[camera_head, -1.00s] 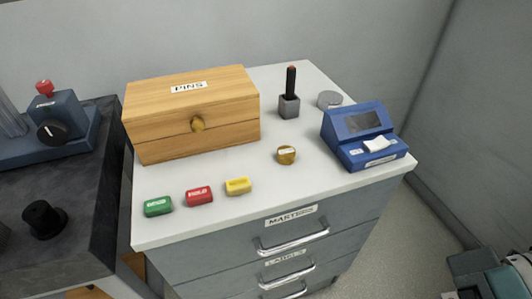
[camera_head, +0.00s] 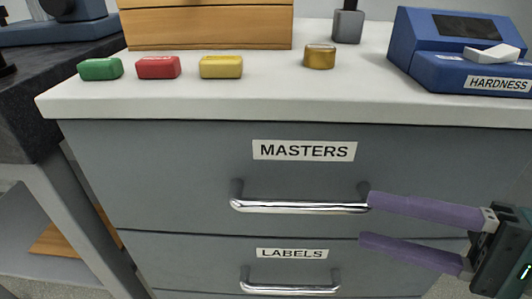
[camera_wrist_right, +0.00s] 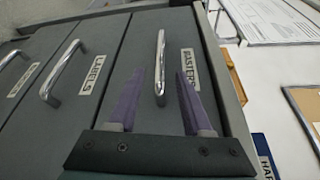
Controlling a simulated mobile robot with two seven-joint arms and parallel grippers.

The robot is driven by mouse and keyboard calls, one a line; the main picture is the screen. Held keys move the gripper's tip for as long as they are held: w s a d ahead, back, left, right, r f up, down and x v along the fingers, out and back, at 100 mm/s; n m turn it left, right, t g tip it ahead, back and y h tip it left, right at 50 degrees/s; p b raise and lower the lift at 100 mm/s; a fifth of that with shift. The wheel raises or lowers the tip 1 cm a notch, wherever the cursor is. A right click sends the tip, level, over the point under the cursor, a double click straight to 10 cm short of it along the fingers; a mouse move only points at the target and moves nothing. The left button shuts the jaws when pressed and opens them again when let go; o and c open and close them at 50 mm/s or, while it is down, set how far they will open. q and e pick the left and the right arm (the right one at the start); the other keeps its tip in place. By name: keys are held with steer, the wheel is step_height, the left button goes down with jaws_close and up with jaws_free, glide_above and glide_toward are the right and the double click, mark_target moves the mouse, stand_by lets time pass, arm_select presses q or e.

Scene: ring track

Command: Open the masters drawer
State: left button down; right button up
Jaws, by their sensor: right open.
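The masters drawer (camera_head: 180,170) is the grey top drawer of a cabinet and is closed, its front level with the drawer below. Its white label reads MASTERS (camera_head: 304,150). A chrome bar handle (camera_head: 290,206) runs across it. My right gripper (camera_head: 366,220) is open with purple fingers. Its upper fingertip overlaps the handle's right end in the head view, and its lower finger is below the bar. In the right wrist view the handle (camera_wrist_right: 160,65) appears between the spread fingers (camera_wrist_right: 160,76); I cannot tell whether they touch it. My left gripper is out of view.
The labels drawer (camera_head: 180,252) with its own handle (camera_head: 290,289) is just below. On the white top (camera_head: 200,102) sit green (camera_head: 100,69), red (camera_head: 158,68) and yellow (camera_head: 221,67) blocks, a brass cylinder (camera_head: 320,57), a wooden box (camera_head: 210,28) and a blue hardness tester (camera_head: 425,68).

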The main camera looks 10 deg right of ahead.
mark_target(331, 212)
steer(key=x, duration=0.8)
steer(key=shift+w+a, duration=0.15)
steer(key=shift+a, duration=0.15)
steer(key=shift+c, duration=0.2)
jaws_close()
stand_by(0.8)
